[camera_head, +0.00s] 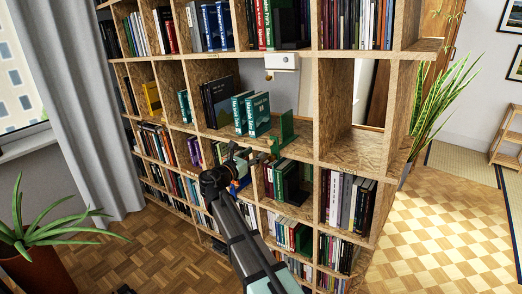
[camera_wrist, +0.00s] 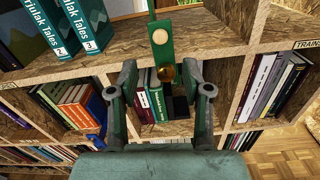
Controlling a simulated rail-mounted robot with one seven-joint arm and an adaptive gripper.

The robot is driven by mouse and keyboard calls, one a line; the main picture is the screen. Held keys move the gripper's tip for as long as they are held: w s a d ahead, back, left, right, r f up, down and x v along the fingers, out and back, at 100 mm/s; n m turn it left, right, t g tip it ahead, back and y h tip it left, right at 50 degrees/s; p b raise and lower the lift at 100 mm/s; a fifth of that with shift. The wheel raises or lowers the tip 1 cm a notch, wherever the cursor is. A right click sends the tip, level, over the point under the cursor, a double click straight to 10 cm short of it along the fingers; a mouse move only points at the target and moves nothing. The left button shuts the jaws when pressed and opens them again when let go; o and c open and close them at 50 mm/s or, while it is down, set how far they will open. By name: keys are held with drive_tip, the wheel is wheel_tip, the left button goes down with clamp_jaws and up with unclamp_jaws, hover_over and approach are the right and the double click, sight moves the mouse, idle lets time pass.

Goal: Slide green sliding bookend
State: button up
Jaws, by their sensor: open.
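The green sliding bookend (camera_head: 287,128) stands upright on the middle shelf, right of two teal books (camera_head: 250,114) and apart from them. In the wrist view the bookend (camera_wrist: 160,55) reaches down over the shelf's front edge, with a pale round disc and a brass-coloured knob on it. My gripper (camera_head: 249,154) is just below and in front of that shelf. In the wrist view my gripper (camera_wrist: 162,78) is open and empty, its fingers on either side of the knob in the picture. I cannot tell whether they touch it.
The OSB bookwall (camera_head: 345,151) has dividers and packed compartments around my gripper. Books and another dark green bookend (camera_head: 292,182) stand below. The shelf right of the green bookend is bare up to a divider. A potted plant (camera_head: 40,235) stands at left.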

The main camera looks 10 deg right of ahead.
drive_tip(key=shift+v, duration=1.15)
drive_tip(key=s+d+f+m+g+y, duration=0.1)
drive_tip(key=s+f+m+g+y, duration=0.15)
drive_tip(key=s+f+m, duration=0.75)
drive_tip(key=s+d+f+m+g+y, duration=0.2)
drive_tip(key=s+f+g, duration=0.2)
drive_tip(key=f, duration=1.1)
drive_tip(key=s+d+f+m+g+y, duration=0.1)
drive_tip(key=s+f+m+g+y, duration=0.2)
drive_tip(key=s+f+m, duration=0.7)
drive_tip(key=s+f+m+g+y, duration=0.1)
drive_tip(key=s+f+g, duration=0.2)
drive_tip(key=s+f, duration=0.4)
drive_tip(key=s+d+f+m+g+y, duration=0.1)
drive_tip(key=s+f, duration=0.7)
drive_tip(key=s, duration=0.9)
drive_tip(key=s+d+f+m+g+y, duration=0.1)
drive_tip(key=s+f+g, duration=0.5)
drive_tip(key=s, duration=0.7)
drive_tip(key=shift+d+f+m+y, duration=0.25)
drive_tip(key=shift+f+m+y, duration=0.65)
drive_tip(key=shift+y, duration=0.35)
